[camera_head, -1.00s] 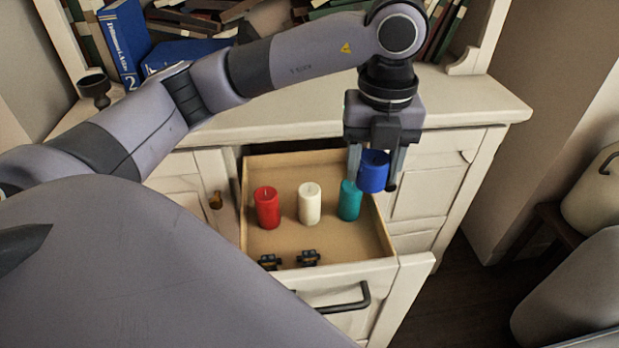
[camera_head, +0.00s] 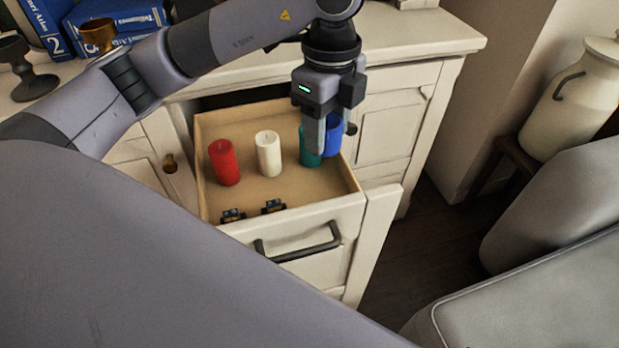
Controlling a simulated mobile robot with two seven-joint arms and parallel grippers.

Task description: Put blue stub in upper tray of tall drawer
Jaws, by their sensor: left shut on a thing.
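The blue stub (camera_head: 333,139) is a short blue candle, upright between the fingers of my left gripper (camera_head: 334,144). The gripper points down and is shut on it, and a finger hides part of the candle. It is at the right side of the open drawer tray (camera_head: 255,188), just right of a teal candle (camera_head: 308,150). I cannot tell whether the stub touches the tray floor or the teal candle. A red candle (camera_head: 224,163) and a white candle (camera_head: 268,154) stand upright further left in the tray. My right gripper is not in view.
Two small dark objects (camera_head: 232,215) (camera_head: 273,206) lie near the tray's front. The drawer front has a dark handle (camera_head: 298,245). A dark goblet (camera_head: 33,76) and blue books (camera_head: 112,18) are on the cabinet top. A cream milk can (camera_head: 570,101) stands at right.

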